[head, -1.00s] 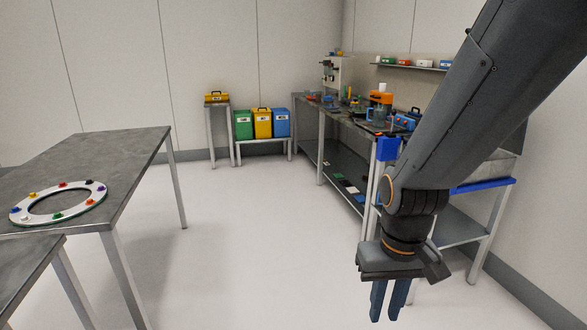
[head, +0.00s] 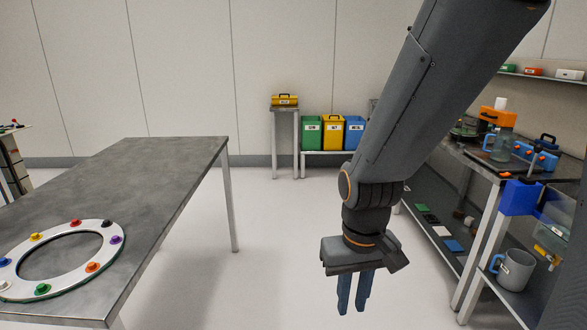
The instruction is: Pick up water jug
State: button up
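A clear jug with a blue handle (head: 501,146) stands on the workbench at the right, in front of an orange-topped device. A grey jug with a blue handle (head: 514,269) stands on the lower shelf at the far right. I cannot tell which of the two is the water jug. My gripper (head: 354,310) hangs over open floor in the middle, its blue fingers pointing down with a narrow gap between them. It is empty and well to the left of both jugs, touching nothing.
A grey table (head: 165,185) with a white ring (head: 108,232) bearing coloured knobs is at the left. Green, yellow and blue bins (head: 332,133) stand at the back wall. A clear tank with blue trim (head: 562,222) is beside the workbench (head: 468,160). The floor between is clear.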

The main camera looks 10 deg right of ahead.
aim_at(504, 145)
jog(key=z, duration=0.15)
jog(key=i, duration=1.7)
jog(key=z, duration=0.9)
jog(key=i, duration=1.4)
jog(key=z, duration=0.65)
jog(key=i, duration=0.5)
jog(key=u, duration=0.05)
